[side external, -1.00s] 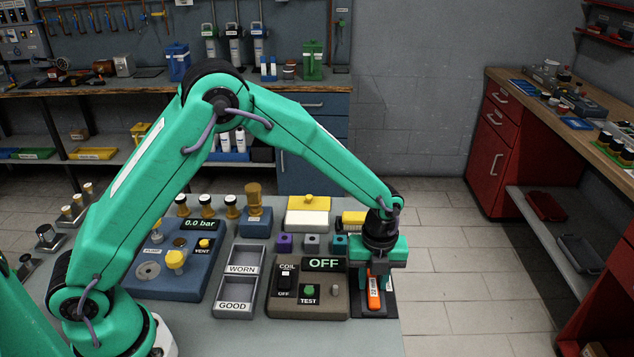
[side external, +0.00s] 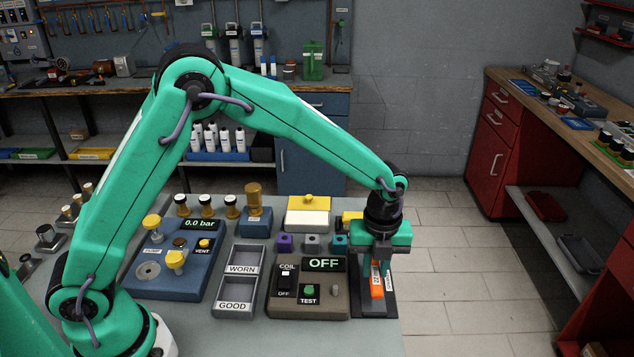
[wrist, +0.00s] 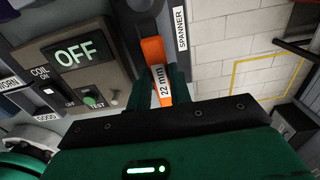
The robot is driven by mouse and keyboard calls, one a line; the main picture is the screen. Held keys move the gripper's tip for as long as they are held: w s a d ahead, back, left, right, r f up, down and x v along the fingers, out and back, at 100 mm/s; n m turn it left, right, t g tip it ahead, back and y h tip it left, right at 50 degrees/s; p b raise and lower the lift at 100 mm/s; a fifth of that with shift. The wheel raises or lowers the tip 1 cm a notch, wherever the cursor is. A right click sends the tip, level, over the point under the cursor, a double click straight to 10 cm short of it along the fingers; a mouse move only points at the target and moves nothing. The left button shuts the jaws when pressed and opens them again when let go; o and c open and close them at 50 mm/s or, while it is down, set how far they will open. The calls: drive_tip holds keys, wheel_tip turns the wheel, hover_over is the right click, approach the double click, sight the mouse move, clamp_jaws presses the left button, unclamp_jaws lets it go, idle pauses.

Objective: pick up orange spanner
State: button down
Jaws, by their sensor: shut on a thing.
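The orange spanner (side external: 377,287) has a white "22 mm" label and shows below my gripper at the right end of the bench. My gripper (side external: 376,268) is shut on the spanner, with a finger on each side of it.
A control box (side external: 312,298) reading "OFF", with a green test button, stands just left of the mat. Farther left are the worn/good tray (side external: 237,270) and a blue pressure panel (side external: 170,285). Small coloured blocks (side external: 312,240) lie behind the box. The bench edge is close on the right.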

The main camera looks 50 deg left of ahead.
drive_tip(key=s+d+r, duration=0.6)
drive_tip(key=s, duration=0.2)
drive_tip(key=shift+s+d+r, duration=0.2)
drive_tip(key=shift+s+d, duration=0.1)
drive_tip(key=shift+d, duration=0.05)
drive_tip(key=c, duration=2.1)
unclamp_jaws()
clamp_jaws()
drive_tip(key=shift+w+a, duration=0.1)
